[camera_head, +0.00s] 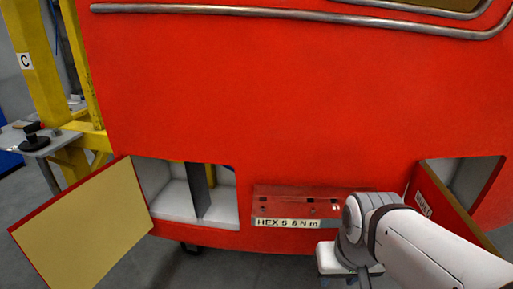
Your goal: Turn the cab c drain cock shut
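The red cab front (280,90) fills most of the head view. A white sign marked "C" (25,61) is on the yellow stand at its left. I cannot pick out the drain cock. The left opening (178,203) shows pale walls and a dark upright divider; the right opening (462,180) is mostly hidden by its door. The end of my arm, with my gripper (350,268), is low in front of the cab, right of centre. Its fingers are not clear, and I cannot see whether it holds anything.
The left door (85,230) hangs open, its tan inner face showing. The right door (440,207) stands open beside my arm. A panel labelled "HEX 5 6 N m" (286,223) is between the openings. A grey side table (45,143) bears dark items.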

